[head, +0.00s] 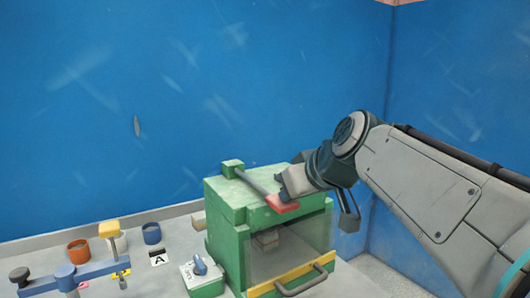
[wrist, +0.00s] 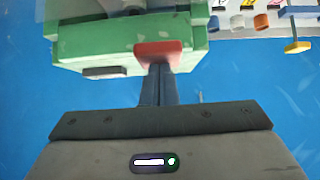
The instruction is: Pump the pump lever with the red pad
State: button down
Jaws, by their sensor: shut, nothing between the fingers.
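The pump lever (head: 255,182) is a grey rod on top of a green box (head: 226,215). It runs from a green block (head: 232,168) down to a red pad (head: 284,204) at the box's front edge. My gripper (head: 284,191) is at the pad, its fingers shut and empty. In the wrist view, the fingertips of my gripper (wrist: 157,68) meet the edge of the red pad (wrist: 158,48). I cannot tell whether they touch it or sit just above. My wrist hides part of the box top.
The box has a clear front window with a yellow bar and grey handle (head: 302,280). A blue knob (head: 200,265) sits on a box at its left. An orange cup (head: 78,251), a blue cup (head: 152,233) and a blue beam (head: 90,268) stand further left. Blue walls are behind.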

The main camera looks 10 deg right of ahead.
jog(key=shift+f, duration=0.85)
notch_tip(320, 180, up, 5)
jog(key=p, duration=0.3)
jog(key=shift+d+r, duration=0.1)
jog(key=shift+r, duration=0.05)
jog(key=v, duration=1)
jog(key=shift+r, duration=0.3)
jog(key=shift+w, duration=0.1)
dwell(0.6)
jog(key=s+f+m+g+h+p, duration=0.2)
jog(key=s+f+g+p, duration=0.1)
jog(key=f, duration=1)
jog(key=s+a+f+m+g+h+p, duration=0.1)
jog(key=s+f, duration=0.5)
jog(key=f, duration=0.7)
jog(key=m+g+p, duration=0.1)
jog(key=g+p, duration=0.1)
jog(key=p, duration=0.1)
jog(key=shift+f+m+h, duration=0.3)
jog(key=shift+m+h, duration=0.1)
